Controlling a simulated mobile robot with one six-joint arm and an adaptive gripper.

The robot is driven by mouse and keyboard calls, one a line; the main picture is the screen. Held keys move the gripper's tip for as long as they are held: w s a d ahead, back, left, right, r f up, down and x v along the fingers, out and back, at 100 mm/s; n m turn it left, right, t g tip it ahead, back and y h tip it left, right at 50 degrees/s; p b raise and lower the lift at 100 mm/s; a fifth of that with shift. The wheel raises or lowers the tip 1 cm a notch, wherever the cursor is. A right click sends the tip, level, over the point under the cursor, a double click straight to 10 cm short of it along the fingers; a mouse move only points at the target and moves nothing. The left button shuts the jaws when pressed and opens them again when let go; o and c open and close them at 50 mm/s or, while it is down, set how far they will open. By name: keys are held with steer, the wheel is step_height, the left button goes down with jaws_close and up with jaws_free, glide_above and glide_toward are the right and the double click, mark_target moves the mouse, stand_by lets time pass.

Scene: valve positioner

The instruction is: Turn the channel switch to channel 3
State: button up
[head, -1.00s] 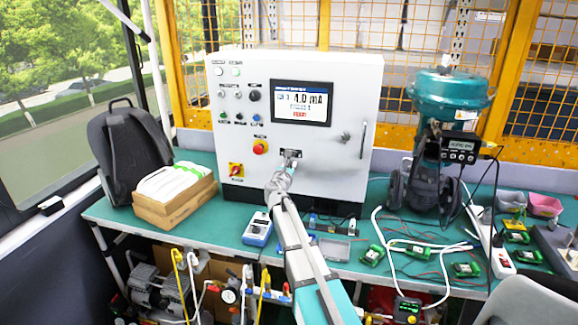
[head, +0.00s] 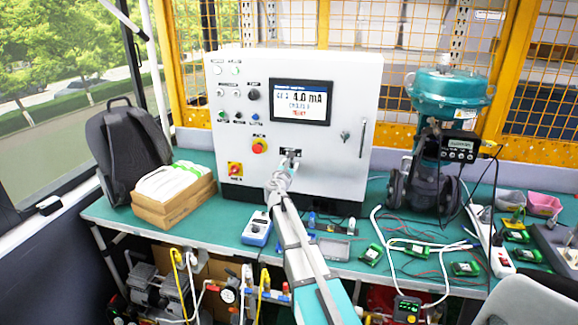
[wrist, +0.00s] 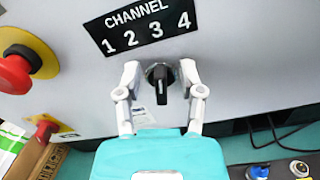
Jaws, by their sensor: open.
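The channel switch (wrist: 161,77) is a small black rotary knob with a narrow handle, below a black CHANNEL label (wrist: 148,27) numbered 1 to 4. Its handle stands close to upright in the wrist view, with a light mark along its lower part; I cannot tell for sure which number it selects. My gripper (wrist: 161,78) is open, with one finger on each side of the knob and visible gaps to it. In the head view my gripper (head: 284,166) is at the panel front and hides the knob. The panel screen (head: 303,102) shows 4.0 mA; its smaller text is blurred.
A red emergency button (head: 259,146) on a yellow base sits left of the switch. A red and yellow rotary switch (head: 235,169) is lower left. A blue meter (head: 257,228) and small parts lie on the green bench below. A valve (head: 447,100) stands right.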

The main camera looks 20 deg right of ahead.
steer(key=v, duration=1.2)
stand_by(0.5)
